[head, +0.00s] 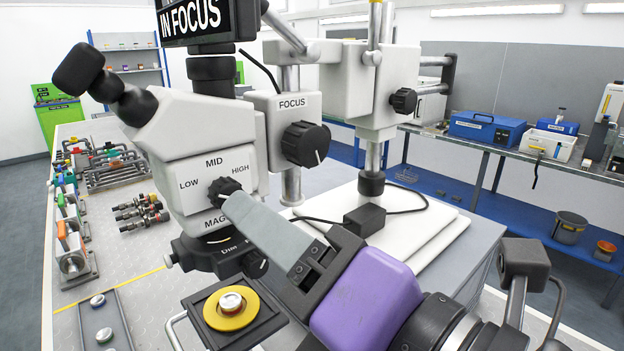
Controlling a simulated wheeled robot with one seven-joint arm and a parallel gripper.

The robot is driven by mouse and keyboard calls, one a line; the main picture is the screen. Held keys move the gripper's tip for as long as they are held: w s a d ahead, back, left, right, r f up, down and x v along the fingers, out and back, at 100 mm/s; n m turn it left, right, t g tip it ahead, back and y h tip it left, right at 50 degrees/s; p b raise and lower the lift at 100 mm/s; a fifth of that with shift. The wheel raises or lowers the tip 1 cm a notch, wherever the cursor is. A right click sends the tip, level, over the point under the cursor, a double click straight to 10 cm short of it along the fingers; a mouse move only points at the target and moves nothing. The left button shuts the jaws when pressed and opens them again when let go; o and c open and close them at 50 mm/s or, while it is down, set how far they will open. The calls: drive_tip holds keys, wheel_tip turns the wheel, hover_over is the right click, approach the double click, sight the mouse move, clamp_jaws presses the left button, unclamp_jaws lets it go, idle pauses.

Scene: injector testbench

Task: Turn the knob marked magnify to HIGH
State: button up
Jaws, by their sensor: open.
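The magnify knob (222,188) is a small black knob on the front of the white microscope head (178,125). LOW is printed to its left, MID above it and HIGH to its upper right. The label below starts with MAG; the rest is hidden behind my gripper. I cannot tell where the knob's pointer stands. My gripper (232,200) reaches in from the lower right, with its pale grey finger at the knob's lower right side. The jaws are open, seen nearly edge-on, so only one finger shows clearly. I cannot tell whether it touches the knob.
A black FOCUS knob (305,144) sits right of the head, and a dark DIM knob (254,263) below it. A display (205,20) above reads IN FOCUS. A yellow disc (231,310) with a metal part lies on the stage below. Valves and fittings (143,212) lie at left.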

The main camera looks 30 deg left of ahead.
sight(226, 194)
drive_tip(key=p+x, duration=0.2)
drive_tip(key=x, duration=0.5)
drive_tip(key=shift+w+a+p, duration=0.2)
drive_tip(key=shift+w+p, duration=0.1)
drive_tip(key=shift+w, duration=0.2)
clamp_jaws()
